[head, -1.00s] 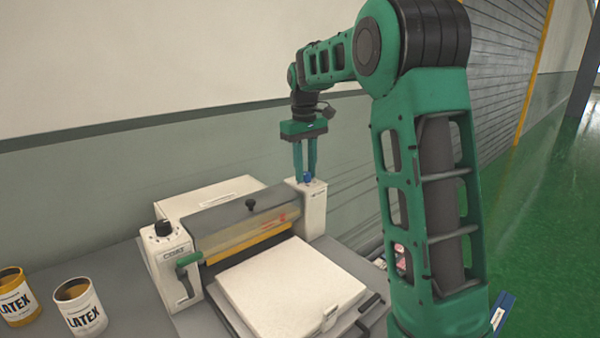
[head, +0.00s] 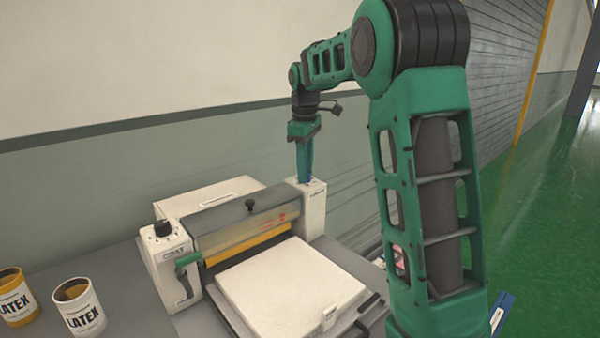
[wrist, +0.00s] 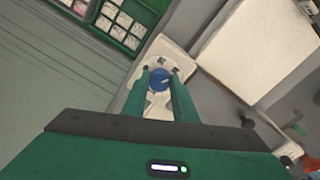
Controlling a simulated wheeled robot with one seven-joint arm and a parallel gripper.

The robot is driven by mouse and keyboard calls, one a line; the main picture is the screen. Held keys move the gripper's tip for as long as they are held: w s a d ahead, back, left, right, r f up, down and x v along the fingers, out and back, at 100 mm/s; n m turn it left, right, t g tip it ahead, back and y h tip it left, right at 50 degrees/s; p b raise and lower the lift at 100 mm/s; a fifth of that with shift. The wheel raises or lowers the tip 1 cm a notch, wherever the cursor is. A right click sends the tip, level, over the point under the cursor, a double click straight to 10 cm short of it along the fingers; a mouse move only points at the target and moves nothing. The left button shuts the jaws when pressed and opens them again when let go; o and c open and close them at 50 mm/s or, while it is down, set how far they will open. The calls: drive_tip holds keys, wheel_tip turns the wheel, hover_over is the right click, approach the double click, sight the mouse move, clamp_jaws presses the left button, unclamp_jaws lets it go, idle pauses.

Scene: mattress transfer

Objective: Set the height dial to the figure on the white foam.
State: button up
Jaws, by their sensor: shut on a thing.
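The height dial is a blue knob (wrist: 159,80) with a pale pointer line, on top of the machine's right-hand white housing (head: 314,212). My gripper (head: 304,180) points straight down over that housing and is shut on the blue dial. In the wrist view my gripper (wrist: 161,86) has one green finger on each side of the dial. Scale marks around the dial are too small to read. The white foam (head: 290,288) lies flat on the machine's bed, with a small tag at its front edge. The figure on the tag is not legible.
A black knob (head: 162,228) and a green crank handle (head: 187,262) are on the machine's left housing. Two latex cans (head: 80,308) stand at left on the grey bench. A green bin with white packets (wrist: 118,20) shows in the wrist view.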

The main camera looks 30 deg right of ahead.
drive_tip(key=shift+w+a+r, duration=0.1)
drive_tip(key=shift+w+a, duration=0.05)
drive_tip(key=shift+w, duration=0.05)
drive_tip(key=o, duration=1)
drive_tip(key=shift+o, duration=0.2)
drive_tip(key=shift+s, duration=0.1)
wheel_tip(320, 180, up, 11)
drive_tip(key=shift+a+f, duration=0.15)
drive_tip(key=shift+f, duration=0.05)
drive_tip(key=s+f+m, duration=0.4)
drive_tip(key=s+f, duration=0.3)
drive_tip(key=s, duration=0.6)
drive_tip(key=s+f+m, duration=0.5)
drive_tip(key=s+f, duration=0.2)
drive_tip(key=s, duration=0.5)
drive_tip(key=s+f+m, duration=0.4)
drive_tip(key=s+f, duration=0.3)
drive_tip(key=s, duration=0.6)
drive_tip(key=shift+s+f+m+y, duration=0.25)
drive_tip(key=shift+s+m+y, duration=0.05)
drive_tip(key=shift+s+m, duration=0.1)
